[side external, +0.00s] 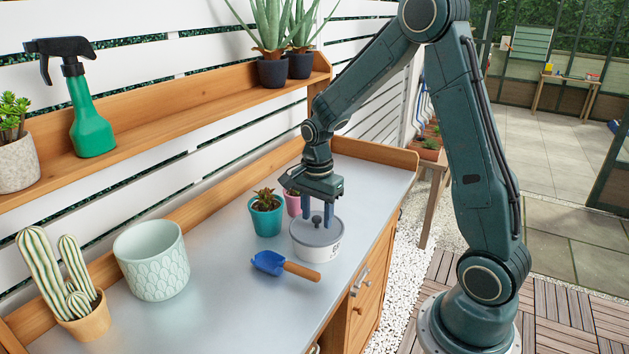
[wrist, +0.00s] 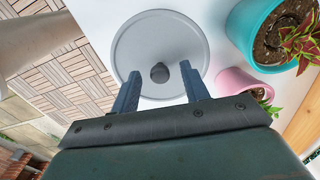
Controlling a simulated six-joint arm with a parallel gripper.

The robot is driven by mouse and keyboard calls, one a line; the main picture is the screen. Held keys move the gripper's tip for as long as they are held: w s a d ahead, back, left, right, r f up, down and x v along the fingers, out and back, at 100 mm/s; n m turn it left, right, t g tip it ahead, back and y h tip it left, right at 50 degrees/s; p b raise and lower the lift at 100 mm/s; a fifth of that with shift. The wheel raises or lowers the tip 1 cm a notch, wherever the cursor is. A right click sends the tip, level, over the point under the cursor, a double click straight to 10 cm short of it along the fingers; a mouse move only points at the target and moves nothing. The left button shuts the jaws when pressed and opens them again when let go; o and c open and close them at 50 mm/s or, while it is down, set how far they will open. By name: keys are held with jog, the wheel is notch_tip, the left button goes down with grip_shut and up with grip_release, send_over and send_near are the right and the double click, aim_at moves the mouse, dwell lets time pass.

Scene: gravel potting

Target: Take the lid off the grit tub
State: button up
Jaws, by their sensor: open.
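The grit tub (side external: 315,250) is a round white tub standing on the metal bench top. Its grey lid (side external: 301,230) sits on it with a dark round knob (side external: 316,220) in the middle. My gripper (side external: 318,221) is right above the lid, pointing down, with its fingers apart. In the wrist view the lid (wrist: 178,38) fills the upper middle, and the knob (wrist: 159,73) lies between the two fingertips of my gripper (wrist: 160,79), with a gap on each side. Nothing is held.
A blue scoop with a wooden handle (side external: 301,271) lies in front of the tub. A teal pot (side external: 266,221) and a pink pot (side external: 293,204) with plants stand close behind it. A large pale green pot (side external: 153,262) and a cactus pot (side external: 88,322) stand at left.

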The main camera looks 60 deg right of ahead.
aim_at(317, 217)
jog(key=shift+c, duration=0.5)
grip_shut()
jog(key=shift+r, duration=0.15)
notch_tip(317, 217, up, 20)
dwell(0.7)
dwell(0.4)
